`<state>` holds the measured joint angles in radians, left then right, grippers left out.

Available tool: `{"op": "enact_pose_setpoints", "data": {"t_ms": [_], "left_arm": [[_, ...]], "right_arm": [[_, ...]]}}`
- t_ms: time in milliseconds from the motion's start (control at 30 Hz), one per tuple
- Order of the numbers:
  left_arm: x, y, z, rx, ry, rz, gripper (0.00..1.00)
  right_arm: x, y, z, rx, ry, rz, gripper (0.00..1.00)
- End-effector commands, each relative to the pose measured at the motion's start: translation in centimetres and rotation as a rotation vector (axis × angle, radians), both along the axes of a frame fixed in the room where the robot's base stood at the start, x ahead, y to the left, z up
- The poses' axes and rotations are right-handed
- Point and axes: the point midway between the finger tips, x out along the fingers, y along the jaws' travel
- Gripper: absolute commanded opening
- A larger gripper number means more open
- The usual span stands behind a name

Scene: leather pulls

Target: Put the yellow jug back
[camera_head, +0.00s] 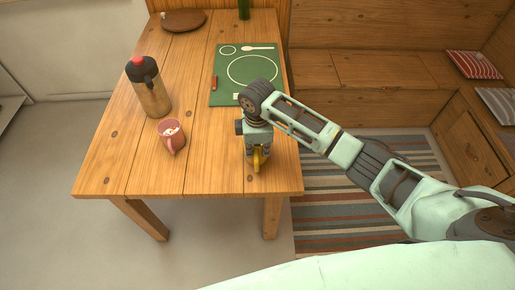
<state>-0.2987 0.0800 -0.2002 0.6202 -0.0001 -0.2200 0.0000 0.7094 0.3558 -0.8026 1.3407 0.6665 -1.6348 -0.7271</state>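The yellow jug (257,162) is at the front right of the wooden table, mostly hidden under my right gripper; only a small yellow part shows. My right gripper (258,152) points down over the jug, with its fingers around or beside it. I cannot tell whether the fingers are closed on it or whether the jug touches the table. A green mat (229,93) with white outlines, including a large circle and a small one, lies behind the gripper. My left gripper is not in view.
A red-handled utensil (214,83) lies at the mat's left edge. A brown round board (184,20) is at the back. The table's front left is clear.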

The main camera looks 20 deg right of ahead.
Motion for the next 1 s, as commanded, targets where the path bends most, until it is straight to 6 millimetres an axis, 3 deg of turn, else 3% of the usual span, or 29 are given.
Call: {"op": "enact_pose_setpoints", "data": {"t_ms": [100, 333, 667, 767, 1000], "left_arm": [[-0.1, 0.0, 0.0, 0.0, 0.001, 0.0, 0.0], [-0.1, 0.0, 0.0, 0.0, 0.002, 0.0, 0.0], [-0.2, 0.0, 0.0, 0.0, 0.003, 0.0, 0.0], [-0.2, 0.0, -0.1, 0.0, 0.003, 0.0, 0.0], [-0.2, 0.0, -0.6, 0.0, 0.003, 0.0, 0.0]], "right_arm": [[0.1, 0.0, -0.2, 0.002, -0.002, -0.001, 0.0], [0.0, 0.0, -0.3, 0.0, 0.0, -0.001, 0.23], [0.0, 0.0, 0.0, 0.0, -0.001, -0.001, 0.23], [0.1, 0.0, 0.8, 0.002, -0.002, -0.001, 0.23], [-0.1, 0.1, 5.6, 0.001, -0.005, -0.001, 0.23]]}}
